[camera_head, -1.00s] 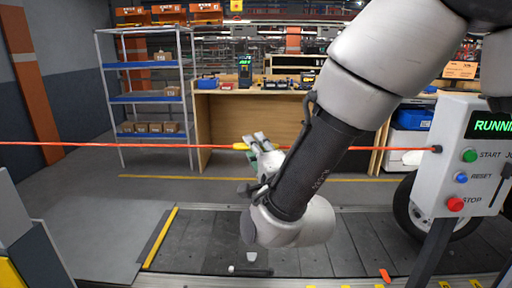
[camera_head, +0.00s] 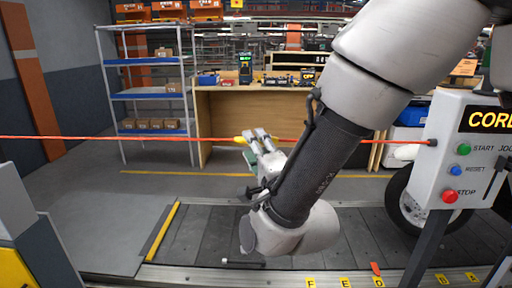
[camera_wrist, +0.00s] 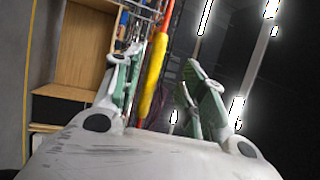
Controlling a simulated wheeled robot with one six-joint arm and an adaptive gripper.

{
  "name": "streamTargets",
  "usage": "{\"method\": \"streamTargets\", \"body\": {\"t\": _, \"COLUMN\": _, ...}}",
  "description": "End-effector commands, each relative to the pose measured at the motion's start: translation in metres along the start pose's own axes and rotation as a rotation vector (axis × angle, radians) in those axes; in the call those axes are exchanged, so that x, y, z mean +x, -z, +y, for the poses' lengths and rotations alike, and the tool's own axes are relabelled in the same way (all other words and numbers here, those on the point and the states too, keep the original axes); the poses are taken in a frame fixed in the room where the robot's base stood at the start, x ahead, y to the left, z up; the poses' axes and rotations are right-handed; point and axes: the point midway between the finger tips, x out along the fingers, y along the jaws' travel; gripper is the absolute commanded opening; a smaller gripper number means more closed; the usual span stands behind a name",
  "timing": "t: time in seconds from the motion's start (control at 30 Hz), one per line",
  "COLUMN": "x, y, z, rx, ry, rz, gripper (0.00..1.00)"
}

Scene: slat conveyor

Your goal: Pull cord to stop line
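A taut red pull cord (camera_head: 90,137) runs across the head view, ending at the control box on the right. A yellow sleeve (camera_head: 243,139) on the cord is beside my gripper (camera_head: 262,136). In the wrist view, the yellow sleeve (camera_wrist: 153,75) lies between the two green-and-grey fingers of my gripper (camera_wrist: 160,72), closer to the left finger. The fingers are apart, with a clear gap on the right. Whether the left finger touches the sleeve cannot be told. The control box (camera_head: 448,125) has an amber display (camera_head: 490,119) reading "CORD", cut off at the edge.
Green (camera_head: 463,149), blue and red buttons sit on the control box. A slat conveyor (camera_head: 190,245) with a tire (camera_head: 405,205) runs below. A wooden bench (camera_head: 225,115) and blue-shelved rack (camera_head: 150,96) stand behind the cord.

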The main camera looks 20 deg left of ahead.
Motion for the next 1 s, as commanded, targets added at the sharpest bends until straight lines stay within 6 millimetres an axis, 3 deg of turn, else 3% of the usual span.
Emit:
{"method": "streamTargets", "body": {"t": 0.27, "x": -0.005, "y": -0.001, "z": 0.000, "rx": 0.001, "ry": 0.001, "rz": -0.001, "gripper": 0.42}}
{"method": "streamTargets", "body": {"t": 0.7, "x": -0.070, "y": -0.001, "z": 0.000, "rx": 0.000, "ry": 0.000, "rz": -0.002, "gripper": 0.42}}
{"method": "streamTargets", "body": {"t": 1.0, "x": -0.075, "y": 0.000, "z": 0.000, "rx": 0.000, "ry": 0.000, "rz": 0.000, "gripper": 0.42}}
